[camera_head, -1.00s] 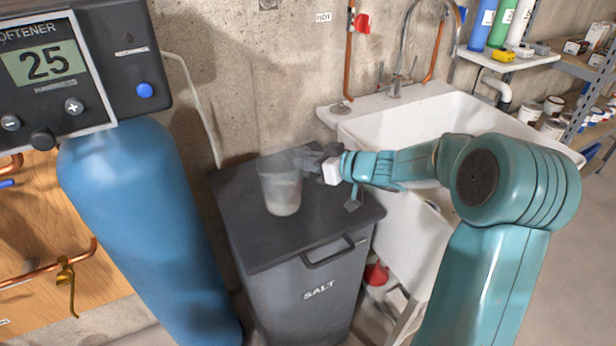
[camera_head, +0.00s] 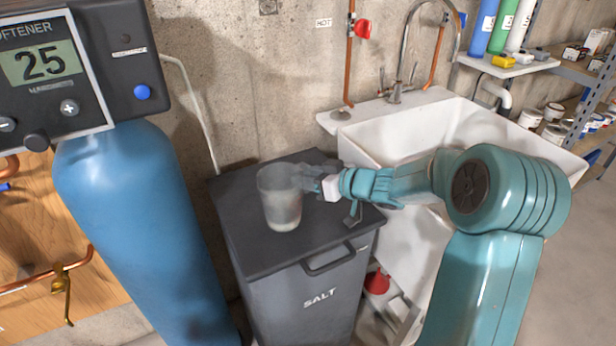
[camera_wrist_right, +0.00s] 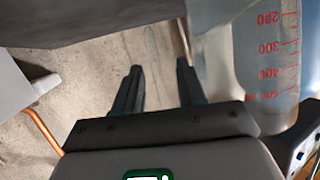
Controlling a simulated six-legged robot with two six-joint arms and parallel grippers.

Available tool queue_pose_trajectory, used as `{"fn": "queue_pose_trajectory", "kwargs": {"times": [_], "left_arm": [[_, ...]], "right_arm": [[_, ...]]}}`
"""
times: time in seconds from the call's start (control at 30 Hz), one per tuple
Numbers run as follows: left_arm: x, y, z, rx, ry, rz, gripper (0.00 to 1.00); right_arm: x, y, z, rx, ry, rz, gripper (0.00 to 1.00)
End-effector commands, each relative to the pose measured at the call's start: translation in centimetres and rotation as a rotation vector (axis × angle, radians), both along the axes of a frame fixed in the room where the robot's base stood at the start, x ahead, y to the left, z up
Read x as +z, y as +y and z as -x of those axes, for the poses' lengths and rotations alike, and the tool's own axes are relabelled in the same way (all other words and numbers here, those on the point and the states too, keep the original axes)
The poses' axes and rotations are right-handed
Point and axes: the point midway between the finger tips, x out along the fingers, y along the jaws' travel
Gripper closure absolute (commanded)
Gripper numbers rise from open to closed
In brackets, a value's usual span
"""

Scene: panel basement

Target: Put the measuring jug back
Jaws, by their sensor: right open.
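The measuring jug (camera_head: 279,200) is clear and stands upright on the dark grey lid (camera_head: 240,242) of the salt bin. In the right wrist view the jug (camera_wrist_right: 240,50) is at the right, with red scale marks. My right gripper (camera_head: 312,180) is just to the right of the jug in the head view, near its upper part. In the wrist view its two dark fingers (camera_wrist_right: 158,85) are apart with nothing between them, and the jug is outside them. I cannot tell whether the gripper touches the jug. My left gripper is in neither view.
A blue softener tank (camera_head: 140,220) stands close left of the bin. A white sink (camera_head: 400,145) is on the right, behind my right arm. A small shelf (camera_head: 510,66) holds several bottles. The concrete wall is behind the bin, and a red funnel (camera_head: 377,281) is below the sink.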

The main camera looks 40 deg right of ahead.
Motion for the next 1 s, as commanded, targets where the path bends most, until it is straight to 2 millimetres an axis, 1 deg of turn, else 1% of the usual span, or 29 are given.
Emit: {"fn": "queue_pose_trajectory", "kwargs": {"times": [0.07, 0.13, 0.4, 0.5, 0.6, 0.73, 1.0], "left_arm": [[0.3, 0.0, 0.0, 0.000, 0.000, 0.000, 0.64], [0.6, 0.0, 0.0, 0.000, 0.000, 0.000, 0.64], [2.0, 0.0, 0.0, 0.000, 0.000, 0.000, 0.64], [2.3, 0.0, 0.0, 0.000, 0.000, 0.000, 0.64], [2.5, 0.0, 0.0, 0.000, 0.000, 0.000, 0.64], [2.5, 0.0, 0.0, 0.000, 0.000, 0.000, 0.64], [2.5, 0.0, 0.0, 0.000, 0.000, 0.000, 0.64]], "right_arm": [[0.5, -0.1, 0.5, -0.002, -0.001, 0.001, 0.60], [0.9, -0.4, 1.5, -0.005, 0.000, 0.002, 0.60], [2.8, -1.3, 7.5, -0.006, 0.000, 0.001, 0.60], [3.4, -1.6, 9.2, -0.005, 0.000, 0.002, 0.60], [3.6, -1.8, 10.5, -0.003, 0.000, 0.001, 0.60], [3.8, -1.8, 11.2, -0.001, 0.000, 0.001, 0.60], [3.8, -1.8, 11.3, 0.000, -0.001, 0.001, 0.60]]}}
